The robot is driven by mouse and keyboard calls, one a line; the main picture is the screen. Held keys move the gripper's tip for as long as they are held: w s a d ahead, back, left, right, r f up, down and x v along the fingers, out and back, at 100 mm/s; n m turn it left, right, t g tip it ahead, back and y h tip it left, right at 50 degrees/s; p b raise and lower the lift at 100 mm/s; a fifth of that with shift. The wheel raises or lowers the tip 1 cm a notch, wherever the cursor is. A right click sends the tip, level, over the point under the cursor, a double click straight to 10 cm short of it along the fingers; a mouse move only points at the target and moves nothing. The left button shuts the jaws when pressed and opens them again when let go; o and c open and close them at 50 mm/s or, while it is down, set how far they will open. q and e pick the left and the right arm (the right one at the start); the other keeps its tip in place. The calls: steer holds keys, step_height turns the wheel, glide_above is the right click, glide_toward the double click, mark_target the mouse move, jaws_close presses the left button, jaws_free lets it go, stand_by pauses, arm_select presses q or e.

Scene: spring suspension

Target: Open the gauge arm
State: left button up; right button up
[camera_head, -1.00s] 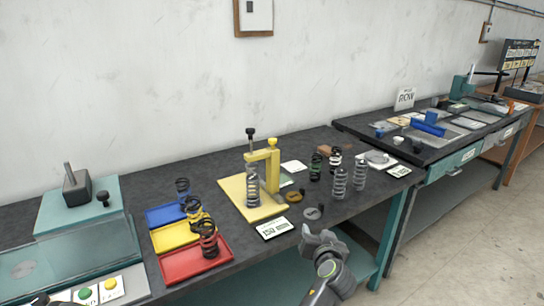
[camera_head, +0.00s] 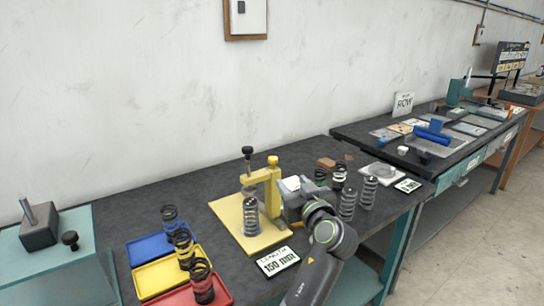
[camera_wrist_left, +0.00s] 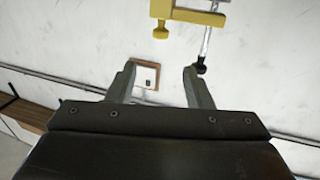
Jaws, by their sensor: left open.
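The yellow gauge (camera_head: 274,192) stands on a yellow base plate (camera_head: 232,222), with a post and a gauge arm reaching left from its top. A black-knobbed rod (camera_head: 247,158) rises through the arm, and a yellow knob sits on the post. A grey coil spring (camera_head: 251,216) stands upright under the arm. My left gripper (camera_head: 292,203) is just right of the post, open; contact is unclear. In the left wrist view, the open fingers (camera_wrist_left: 160,78) have nothing between them, and the yellow gauge arm (camera_wrist_left: 197,15) shows upside down beyond them. My right gripper is out of view.
Grey springs (camera_head: 348,204) and dark springs stand right of my gripper. Blue, yellow and red trays (camera_head: 158,282) with springs lie left. A label card (camera_head: 278,261) lies in front of the gauge. A second bench (camera_head: 455,138) stands further right.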

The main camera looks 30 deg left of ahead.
mark_target(274, 160)
arm_select(q)
steer(key=p+x, duration=0.3)
steer(key=x, duration=1.1)
steer(key=shift+a+p, duration=0.1)
steer(key=shift+p, duration=0.3)
steer(key=shift+w+a+f, duration=0.1)
steer(key=shift+w+a, duration=0.2)
steer(key=shift+a, duration=0.15)
steer(key=shift+w+a, duration=0.1)
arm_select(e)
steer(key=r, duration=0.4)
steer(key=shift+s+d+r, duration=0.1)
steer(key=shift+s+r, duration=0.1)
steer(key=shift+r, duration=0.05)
arm_select(q)
jaws_close()
